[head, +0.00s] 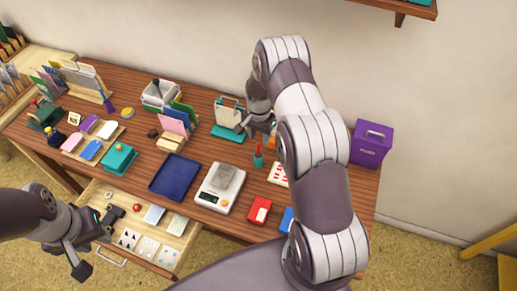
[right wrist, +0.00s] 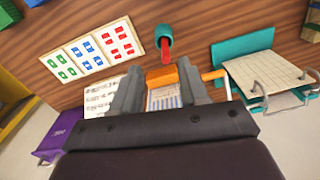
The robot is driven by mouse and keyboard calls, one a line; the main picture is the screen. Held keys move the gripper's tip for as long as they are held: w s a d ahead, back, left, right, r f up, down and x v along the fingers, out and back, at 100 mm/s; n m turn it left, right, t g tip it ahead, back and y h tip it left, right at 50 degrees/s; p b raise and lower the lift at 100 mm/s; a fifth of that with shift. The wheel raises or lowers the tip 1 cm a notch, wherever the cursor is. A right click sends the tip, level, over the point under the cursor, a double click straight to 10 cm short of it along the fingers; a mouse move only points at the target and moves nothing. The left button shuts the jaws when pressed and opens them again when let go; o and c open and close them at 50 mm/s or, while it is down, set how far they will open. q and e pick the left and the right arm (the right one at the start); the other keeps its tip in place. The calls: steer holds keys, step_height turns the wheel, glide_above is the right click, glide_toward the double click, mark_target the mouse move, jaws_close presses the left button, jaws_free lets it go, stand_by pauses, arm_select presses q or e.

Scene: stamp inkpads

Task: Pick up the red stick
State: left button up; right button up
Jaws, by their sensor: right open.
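The red stick (right wrist: 165,50) shows in the right wrist view, standing out of a small teal cup (right wrist: 164,33). In the head view the red stick (head: 259,148) rises from the teal cup (head: 258,160) on the table's right half. My right gripper (right wrist: 158,92) is open, with nothing held between its fingers. The stick appears beyond the fingertips, apart from them. In the head view my right gripper (head: 252,124) is partly hidden by my arm, above the table behind the cup. My left gripper (head: 98,243) is open and empty over the pulled-out drawer.
An orange-topped item (right wrist: 188,74) lies beyond the right fingers. A teal stand with papers (right wrist: 270,75) is beside it. Stamp sheets (right wrist: 85,52) lie on the other side. A purple box (head: 371,143) stands at the table's right end. A scale (head: 219,187) stands left of the cup.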

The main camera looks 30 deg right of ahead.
mark_target(258, 144)
steer(key=f, duration=0.2)
steer(key=w+f+p, duration=0.1)
steer(key=f, duration=0.1)
steer(key=f+p, duration=0.1)
steer(key=f, duration=0.1)
steer(key=shift+w+d+f, duration=0.1)
steer(key=shift+w+d, duration=0.1)
steer(key=shift+d, duration=0.15)
steer(key=shift+s+a+f+p, duration=0.1)
steer(key=shift+f+p, duration=0.2)
steer(key=shift+s+a, duration=0.15)
steer(key=shift+s, duration=0.05)
steer(key=shift+w+f, duration=0.15)
steer(key=shift+w, duration=0.05)
jaws_close()
arm_select(q)
steer(key=shift+w+d+r, duration=0.2)
steer(key=shift+w+r, duration=0.15)
steer(key=shift+r, duration=0.3)
steer(key=shift+w+d+r, duration=0.15)
steer(key=shift+w+r, duration=0.15)
steer(key=shift+r, duration=0.3)
arm_select(e)
steer(key=shift+s, duration=0.1)
